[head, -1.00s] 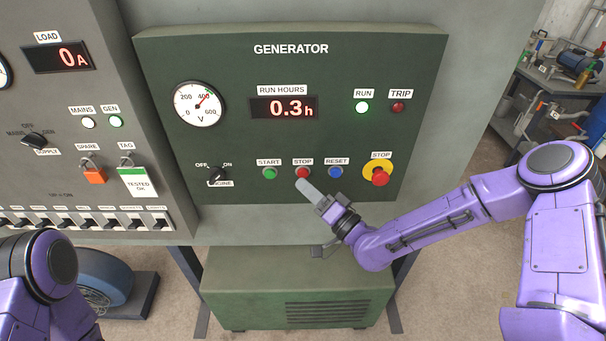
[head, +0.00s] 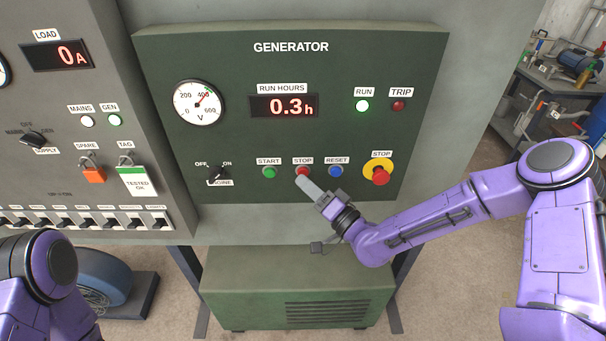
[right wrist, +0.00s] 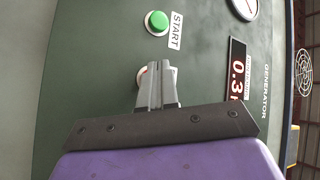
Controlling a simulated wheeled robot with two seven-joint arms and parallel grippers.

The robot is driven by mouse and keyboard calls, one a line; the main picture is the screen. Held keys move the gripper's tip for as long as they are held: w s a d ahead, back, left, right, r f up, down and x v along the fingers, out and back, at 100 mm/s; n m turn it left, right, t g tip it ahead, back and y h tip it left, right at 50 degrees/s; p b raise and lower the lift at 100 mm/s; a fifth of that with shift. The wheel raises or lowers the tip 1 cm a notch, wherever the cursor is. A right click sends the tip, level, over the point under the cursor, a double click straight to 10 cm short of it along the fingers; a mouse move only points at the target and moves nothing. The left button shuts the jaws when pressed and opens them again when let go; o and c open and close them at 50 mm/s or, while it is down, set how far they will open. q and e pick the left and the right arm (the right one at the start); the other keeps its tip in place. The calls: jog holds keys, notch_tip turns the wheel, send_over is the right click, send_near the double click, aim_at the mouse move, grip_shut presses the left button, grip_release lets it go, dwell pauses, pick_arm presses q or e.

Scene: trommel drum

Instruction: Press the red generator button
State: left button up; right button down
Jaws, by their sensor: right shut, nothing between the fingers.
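The dark green generator panel (head: 230,55) faces me. Its small red STOP button (head: 303,171) sits between the green START button (head: 269,172) and the blue RESET button (head: 335,171). My right gripper (head: 301,181) is shut and empty, its fingertips just below and in front of the red STOP button. In the right wrist view the closed fingers (right wrist: 157,75) cover most of that button, with a sliver of red at their left edge. I cannot tell whether they touch it. My left gripper is not in view.
A larger red mushroom stop (head: 380,177) on a yellow ring is at the panel's lower right. The RUN lamp (head: 362,106) glows bright; the TRIP lamp (head: 398,107) is dark red. A black engine switch (head: 217,174) is left of START. A grey cabinet stands at left.

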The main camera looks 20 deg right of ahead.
jog(key=shift+w+d, duration=0.15)
jog(key=shift+w, duration=0.25)
dwell(0.7)
jog(key=shift+s, duration=0.1)
jog(key=shift+s+a, duration=0.25)
jog(key=shift+s, duration=0.5)
jog(key=shift+s+a+b, duration=0.2)
jog(key=shift+s+a, duration=0.05)
jog(key=shift+s, duration=0.55)
jog(key=shift+s+a+b, duration=0.2)
jog(key=shift+s, duration=0.6)
jog(key=shift+s+a+b, duration=0.2)
jog(key=shift+s+a, duration=0.05)
jog(key=shift+s, duration=0.55)
